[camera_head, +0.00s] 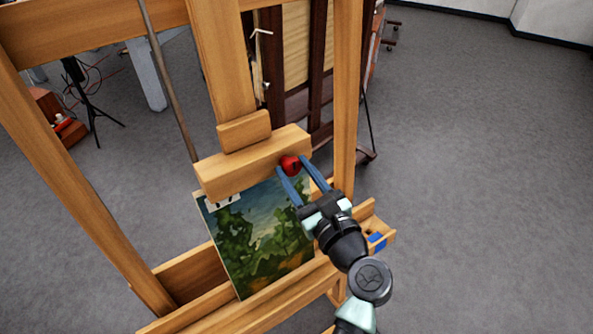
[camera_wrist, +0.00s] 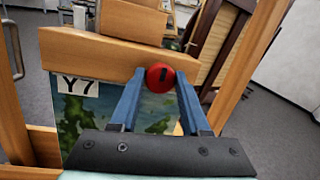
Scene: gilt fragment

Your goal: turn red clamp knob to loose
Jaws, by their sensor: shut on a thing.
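The red clamp knob (camera_head: 290,164) sits on the front of the wooden clamp block (camera_head: 228,176), near its right end. It also shows in the wrist view (camera_wrist: 160,77) as a round red disc with a dark mark standing about upright on its face. My gripper (camera_head: 292,165) reaches up from the lower right, and its two blue fingers are shut on the knob, one on each side. In the wrist view the fingertips (camera_wrist: 160,76) lie beside the knob's left and right edges.
Wooden easel posts (camera_head: 347,90) rise on both sides. A blue thing (camera_head: 377,241) lies on the ledge at right. Open grey floor (camera_head: 480,200) lies right.

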